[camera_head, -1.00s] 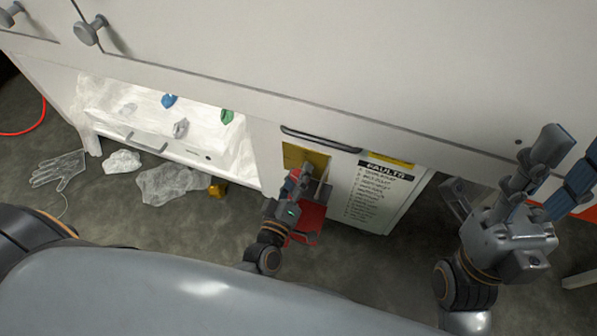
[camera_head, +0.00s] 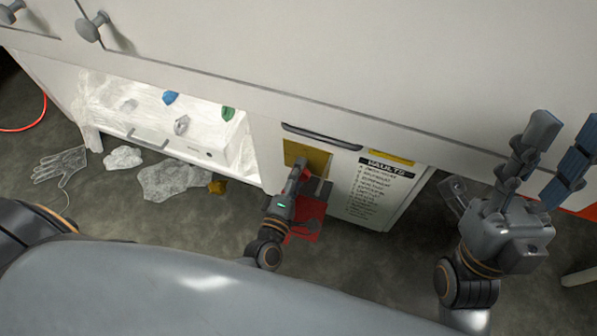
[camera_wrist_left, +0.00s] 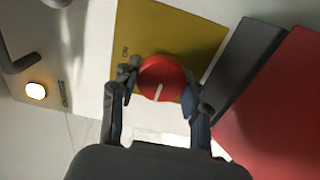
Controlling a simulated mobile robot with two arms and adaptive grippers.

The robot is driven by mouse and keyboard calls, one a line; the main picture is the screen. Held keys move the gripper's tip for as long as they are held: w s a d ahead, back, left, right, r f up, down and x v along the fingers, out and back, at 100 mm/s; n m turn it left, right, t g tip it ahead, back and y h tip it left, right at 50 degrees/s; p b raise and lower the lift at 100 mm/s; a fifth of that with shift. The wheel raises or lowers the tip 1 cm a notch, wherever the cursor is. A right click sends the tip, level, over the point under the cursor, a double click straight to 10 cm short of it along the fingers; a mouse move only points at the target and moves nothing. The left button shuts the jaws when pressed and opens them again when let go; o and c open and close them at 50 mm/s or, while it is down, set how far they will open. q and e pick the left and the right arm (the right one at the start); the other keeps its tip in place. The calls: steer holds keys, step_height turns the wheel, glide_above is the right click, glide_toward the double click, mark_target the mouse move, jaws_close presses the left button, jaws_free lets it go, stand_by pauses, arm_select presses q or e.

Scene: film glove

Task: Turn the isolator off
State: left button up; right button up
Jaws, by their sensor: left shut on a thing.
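The isolator is a round red knob (camera_wrist_left: 163,78) with a short white mark, on a yellow plate (camera_wrist_left: 190,35) on the cabinet front. The mark runs nearly up and down in the left wrist view, leaning slightly. My left gripper (camera_wrist_left: 158,84) is shut on the knob, one finger on each side. In the head view the yellow plate (camera_head: 307,155) shows above my left gripper (camera_head: 303,172), which hides most of the knob. My right gripper (camera_head: 562,140) is empty with its fingers spread, in front of the cabinet at the right.
A red panel (camera_head: 306,222) hangs beside the left gripper. A clear glove (camera_head: 60,165) and crumpled film (camera_head: 180,180) lie at the left.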

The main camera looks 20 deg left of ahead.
stand_by(0.3)
arm_select(q)
steer(key=o, duration=1.1)
steer(key=shift+o, duration=0.2)
steer(key=s, duration=1.2)
steer(key=shift+a, duration=0.2)
